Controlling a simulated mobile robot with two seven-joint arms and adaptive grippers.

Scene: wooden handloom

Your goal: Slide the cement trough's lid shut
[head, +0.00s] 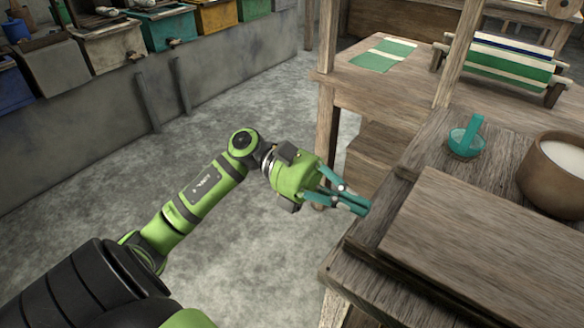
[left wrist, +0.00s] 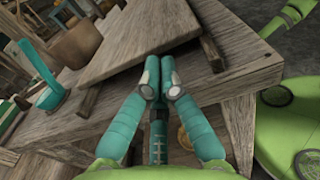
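A flat wooden board (head: 490,240), which looks like the lid, lies over the wooden bench at the lower right. It also shows in the left wrist view (left wrist: 140,38), in front of my fingers. A dark wooden strip (head: 395,265) runs along its left edge. I cannot make out a trough opening; whatever is under the board is hidden. My left gripper (head: 352,205) has its teal fingers together and holds nothing. It is left of the board, near the bench's edge, and appears apart from the board. In the left wrist view the fingertips (left wrist: 160,78) point towards the board. My right gripper is not seen.
A brown pot (head: 555,180) with white content and a teal cup with a handle (head: 466,140) stand behind the board. A wooden post (head: 458,55) rises behind them. Bins (head: 160,28) line the wall at upper left. The grey floor (head: 240,260) is clear.

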